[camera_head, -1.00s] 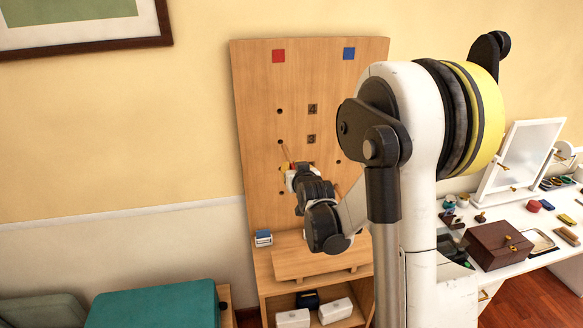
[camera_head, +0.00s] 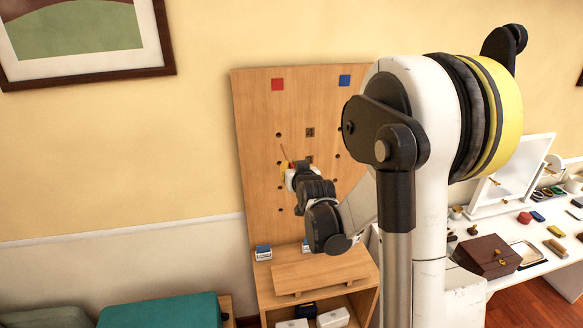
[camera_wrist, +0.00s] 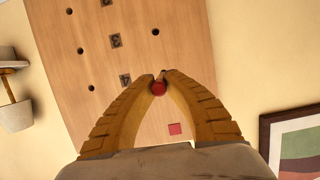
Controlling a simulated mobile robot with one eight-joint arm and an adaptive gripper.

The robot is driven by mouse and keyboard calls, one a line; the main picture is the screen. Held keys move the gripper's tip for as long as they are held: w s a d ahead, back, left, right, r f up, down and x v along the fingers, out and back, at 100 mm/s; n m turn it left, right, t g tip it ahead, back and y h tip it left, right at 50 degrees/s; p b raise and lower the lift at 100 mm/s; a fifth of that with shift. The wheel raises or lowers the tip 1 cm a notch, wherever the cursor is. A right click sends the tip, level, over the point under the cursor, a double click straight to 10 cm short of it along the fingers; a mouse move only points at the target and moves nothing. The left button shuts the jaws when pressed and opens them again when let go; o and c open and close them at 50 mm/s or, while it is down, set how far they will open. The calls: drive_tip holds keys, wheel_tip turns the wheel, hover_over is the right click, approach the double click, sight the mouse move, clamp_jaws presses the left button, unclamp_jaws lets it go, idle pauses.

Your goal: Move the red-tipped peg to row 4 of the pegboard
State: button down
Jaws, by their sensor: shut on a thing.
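The wooden pegboard (camera_head: 258,110) stands against the wall, with a red square (camera_head: 278,84) over its left hole column and a blue square (camera_head: 345,80) over its right. Number plate 4 (camera_head: 310,132) sits between the columns, above plate 3 (camera_head: 309,160). My gripper (camera_head: 290,168) is in front of the left column, around row 3 in the picture. In the wrist view its yellow fingers (camera_wrist: 159,77) are shut on the red-tipped peg (camera_wrist: 158,88), red end towards the camera. The far end of the peg is hidden there. A thin tan shaft shows above the gripper in the head view.
A wooden shelf unit (camera_head: 318,273) juts out below the board, with small boxes on and in it. A teal bench (camera_head: 160,311) is at lower left. A white dressing table (camera_head: 548,262) with a mirror and small items stands at right. My arm hides the board's right edge.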

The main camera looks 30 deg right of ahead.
sight(286, 150)
drive_tip(key=shift+w+d+b, duration=0.1)
drive_tip(key=shift+w+d, duration=0.15)
drive_tip(key=shift+w, duration=0.65)
drive_tip(key=shift+w+d+b, duration=0.1)
drive_tip(key=shift+w+d, duration=0.2)
drive_tip(key=shift+w, duration=0.65)
drive_tip(key=shift+w+d+b, duration=0.1)
drive_tip(key=shift+w+d, duration=0.15)
drive_tip(key=shift+w, duration=0.65)
drive_tip(key=shift+m, duration=0.4)
drive_tip(key=shift+b, duration=0.65)
drive_tip(key=shift+w, duration=0.2)
drive_tip(key=shift+w+d, duration=0.15)
drive_tip(key=shift+w, duration=0.15)
drive_tip(key=shift+w+d+b, duration=0.2)
drive_tip(key=shift+w+d, duration=0.1)
drive_tip(key=shift+w, duration=0.7)
drive_tip(key=shift+w+d+b, duration=0.2)
drive_tip(key=shift+w+d, duration=0.05)
drive_tip(key=shift+w, duration=0.75)
drive_tip(key=c, duration=1.5)
unclamp_jaws()
